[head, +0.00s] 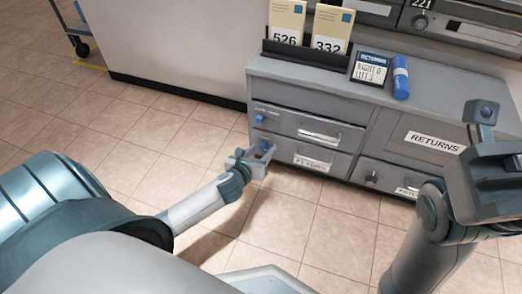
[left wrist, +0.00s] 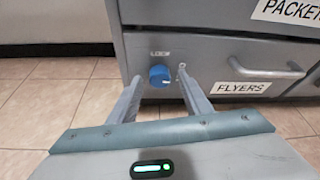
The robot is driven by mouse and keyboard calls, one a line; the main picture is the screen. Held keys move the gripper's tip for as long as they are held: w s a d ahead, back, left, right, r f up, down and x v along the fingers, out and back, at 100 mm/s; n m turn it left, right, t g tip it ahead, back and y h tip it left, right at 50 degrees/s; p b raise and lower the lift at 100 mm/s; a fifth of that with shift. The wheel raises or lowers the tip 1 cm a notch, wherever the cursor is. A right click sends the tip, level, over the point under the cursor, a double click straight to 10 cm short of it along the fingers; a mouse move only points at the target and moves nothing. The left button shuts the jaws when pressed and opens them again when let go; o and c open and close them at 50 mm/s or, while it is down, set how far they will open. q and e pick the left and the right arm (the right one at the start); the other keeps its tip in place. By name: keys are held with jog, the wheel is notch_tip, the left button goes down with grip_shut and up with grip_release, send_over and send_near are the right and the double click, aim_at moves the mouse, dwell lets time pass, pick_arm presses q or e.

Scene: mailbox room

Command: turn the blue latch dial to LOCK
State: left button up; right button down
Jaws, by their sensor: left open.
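A blue latch dial (left wrist: 160,75) sits on the grey front of the FLYERS drawer, left of its label. It lies between the two fingers of my open left gripper (left wrist: 158,95) in the left wrist view, and I cannot tell whether they touch it. Small lettering, seemingly LOCK, stands above the dial. The dial's pointer direction is not clear. In the head view my left gripper (head: 262,156) is at the lower left drawer and partly covers the dial there. My right gripper (head: 485,125) is raised at the right edge, its jaw state unclear.
Another blue dial (head: 260,118) is on the upper drawer. The FLYERS handle (left wrist: 275,70) is right of the gripper. On the cabinet top (head: 300,75) stand a card holder, a calendar (head: 370,67) and a blue cylinder (head: 400,77). Tiled floor (head: 130,130) is clear at left.

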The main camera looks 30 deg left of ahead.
pick_arm(q)
jog(key=c, duration=1.1)
jog(key=shift+o, duration=0.2)
